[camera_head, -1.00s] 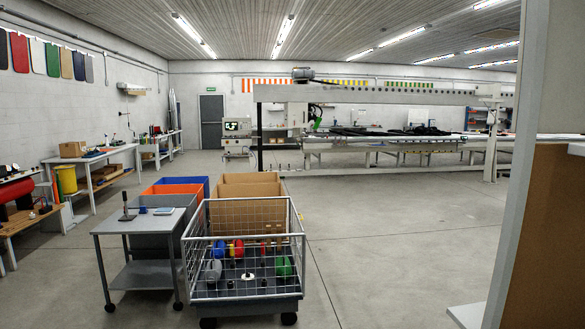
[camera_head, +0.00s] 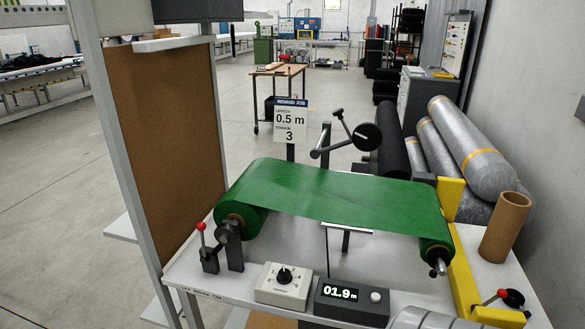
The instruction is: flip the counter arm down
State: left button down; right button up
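The counter arm (camera_head: 338,145) stands behind the green belt sheet (camera_head: 330,195). It slopes up to the right from a dark post, with a black wheel (camera_head: 367,137) at its end and a black ball knob (camera_head: 338,112) above. The wheel appears raised clear of the sheet. The sheet runs between a roll (camera_head: 237,215) at left and a roll (camera_head: 436,250) at right. A counter display (camera_head: 350,293) at the front reads 01.9 m.
A dial box (camera_head: 284,280) and a red-knobbed lever (camera_head: 203,240) sit on the bench front. A cardboard tube (camera_head: 505,225) stands at right by a yellow bracket (camera_head: 462,265). A sign (camera_head: 291,120) reads 0.5 m, tension 3. A brown panel (camera_head: 165,140) rises at left.

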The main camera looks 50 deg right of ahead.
aim_at(367, 137)
jog(key=z, duration=2.05)
